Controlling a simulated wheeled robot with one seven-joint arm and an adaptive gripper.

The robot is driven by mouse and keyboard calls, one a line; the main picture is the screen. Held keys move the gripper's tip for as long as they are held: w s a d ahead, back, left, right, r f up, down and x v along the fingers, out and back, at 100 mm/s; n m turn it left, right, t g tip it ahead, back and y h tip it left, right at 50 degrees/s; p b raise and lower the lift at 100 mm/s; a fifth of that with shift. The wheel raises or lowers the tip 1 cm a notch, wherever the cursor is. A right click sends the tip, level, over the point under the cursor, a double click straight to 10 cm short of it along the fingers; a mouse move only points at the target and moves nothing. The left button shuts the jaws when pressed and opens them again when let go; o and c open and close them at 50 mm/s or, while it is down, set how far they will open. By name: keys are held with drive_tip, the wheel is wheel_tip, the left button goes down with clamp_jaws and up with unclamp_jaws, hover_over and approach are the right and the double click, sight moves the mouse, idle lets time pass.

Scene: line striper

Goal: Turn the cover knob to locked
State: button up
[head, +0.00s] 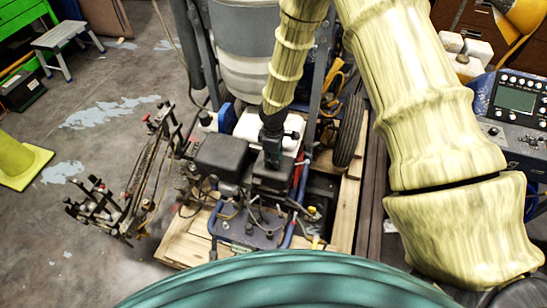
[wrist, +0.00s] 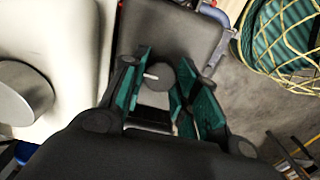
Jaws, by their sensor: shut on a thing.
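The cover knob (wrist: 160,74) is a small dark round knob with a short white mark on its left side in the wrist view. It sits against a dark grey cover (wrist: 172,28). My gripper (wrist: 166,76) has its teal-padded fingers on either side of the knob, shut on it. In the head view my gripper (head: 272,150) points down at the dark engine area of the line striper; it hides the knob there. I cannot read any locked marking.
A white tank (wrist: 45,50) stands close on the left in the wrist view. In the head view a black box (head: 222,153) sits just left of my gripper, and a wheel (head: 348,131) stands to the right. Wooden pallet boards (head: 345,212) lie under the machine. Open floor is at left.

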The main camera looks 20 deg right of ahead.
idle(0.3)
drive_tip(key=o, duration=1)
drive_tip(key=shift+o, duration=0.2)
wheel_tip(320, 180, up, 12)
drive_tip(key=shift+f, duration=0.1)
